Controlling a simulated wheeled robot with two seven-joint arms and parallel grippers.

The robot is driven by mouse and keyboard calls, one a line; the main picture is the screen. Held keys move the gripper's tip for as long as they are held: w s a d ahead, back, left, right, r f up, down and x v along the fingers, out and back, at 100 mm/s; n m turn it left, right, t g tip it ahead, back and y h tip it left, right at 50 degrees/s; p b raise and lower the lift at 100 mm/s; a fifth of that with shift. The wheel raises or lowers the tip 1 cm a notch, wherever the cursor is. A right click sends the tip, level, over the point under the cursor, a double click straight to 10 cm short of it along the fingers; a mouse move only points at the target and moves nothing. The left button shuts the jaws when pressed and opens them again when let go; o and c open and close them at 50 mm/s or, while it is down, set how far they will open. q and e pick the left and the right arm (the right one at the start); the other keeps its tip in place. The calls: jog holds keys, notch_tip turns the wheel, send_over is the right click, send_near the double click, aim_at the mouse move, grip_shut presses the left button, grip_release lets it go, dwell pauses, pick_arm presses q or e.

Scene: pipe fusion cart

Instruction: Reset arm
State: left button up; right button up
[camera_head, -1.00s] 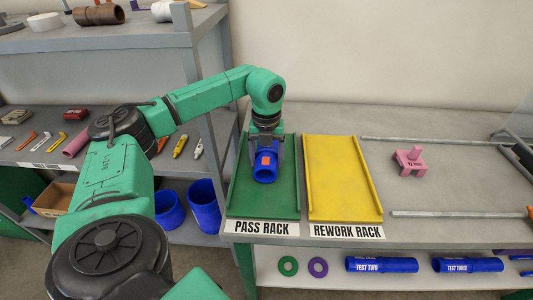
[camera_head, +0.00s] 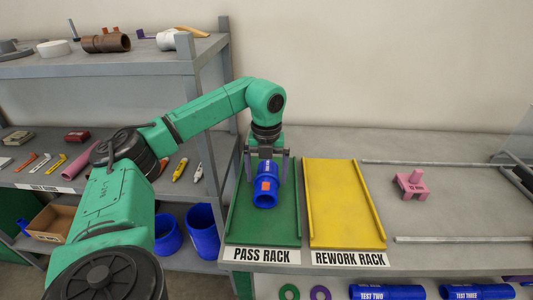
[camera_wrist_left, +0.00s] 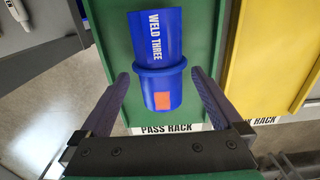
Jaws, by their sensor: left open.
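My left gripper (camera_head: 266,163) is open above the green pass rack (camera_head: 250,228), with one finger on each side of a blue pipe piece. The blue pipe piece (camera_head: 266,192) lies on the pass rack and has an orange patch. In the left wrist view the piece (camera_wrist_left: 160,55) reads "WELD THREE" and sits between the spread fingers (camera_wrist_left: 160,100), apart from both. My right gripper is not in view.
The empty yellow rework rack (camera_head: 342,215) lies right of the pass rack. A pink block (camera_head: 410,185) and grey rails (camera_head: 440,164) are farther right. A shelf with tools (camera_head: 75,165) stands left. Blue pipes lie below the table.

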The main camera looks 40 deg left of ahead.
pick_arm(q)
notch_tip(320, 180, up, 8)
jog(key=shift+r, duration=0.1)
notch_tip(320, 180, up, 3)
jog(key=shift+s+f+p, duration=0.1)
jog(key=shift+p, duration=0.95)
